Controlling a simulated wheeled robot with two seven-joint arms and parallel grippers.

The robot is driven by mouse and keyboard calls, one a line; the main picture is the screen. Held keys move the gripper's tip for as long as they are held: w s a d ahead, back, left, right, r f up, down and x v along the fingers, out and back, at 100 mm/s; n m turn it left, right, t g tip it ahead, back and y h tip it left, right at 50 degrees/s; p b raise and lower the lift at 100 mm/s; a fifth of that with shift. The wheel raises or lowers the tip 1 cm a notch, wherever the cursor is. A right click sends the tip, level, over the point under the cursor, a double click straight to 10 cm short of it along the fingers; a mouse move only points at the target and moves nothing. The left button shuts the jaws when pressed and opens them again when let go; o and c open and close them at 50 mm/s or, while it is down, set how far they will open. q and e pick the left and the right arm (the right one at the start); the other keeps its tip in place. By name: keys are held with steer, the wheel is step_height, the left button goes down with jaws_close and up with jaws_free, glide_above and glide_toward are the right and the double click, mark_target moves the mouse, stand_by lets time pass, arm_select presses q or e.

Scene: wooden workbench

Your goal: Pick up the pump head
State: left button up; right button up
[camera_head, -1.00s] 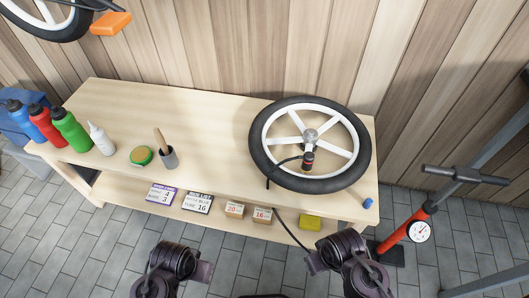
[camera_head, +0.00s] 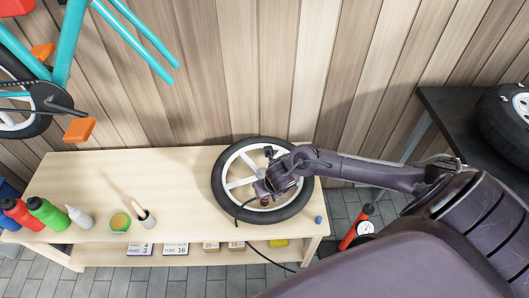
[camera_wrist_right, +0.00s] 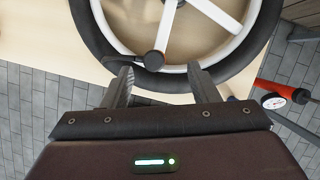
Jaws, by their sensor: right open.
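The bicycle wheel (camera_head: 219,189) with a black tyre and white spokes lies flat on the workbench. The dark pump head (camera_wrist_right: 154,59), with its black hose, lies over the wheel in the right wrist view. In the head view my right arm and gripper largely cover it. My right gripper (camera_wrist_right: 160,77) is open, one finger on each side just short of the pump head in the picture, with nothing between them. Its exact height above the wheel is hard to tell. The right gripper also shows over the wheel in the head view (camera_head: 266,174). My left gripper is out of view.
The workbench (camera_head: 180,170) is clear left of the wheel. Bottles, a green tin (camera_head: 120,222) and a brush cup (camera_head: 147,219) stand further left. A small blue cap (camera_head: 318,219) sits near the right edge. The red floor pump (camera_head: 357,228) stands right of the bench.

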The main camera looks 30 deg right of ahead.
mark_target(265, 199)
steer(key=x, duration=0.5)
steer(key=a+x, duration=0.1)
steer(key=x, duration=0.1)
steer(key=shift+s+f+b, duration=0.15)
steer(key=shift+f+b, duration=0.15)
steer(key=shift+b, duration=0.05)
steer(key=shift+c, duration=0.2)
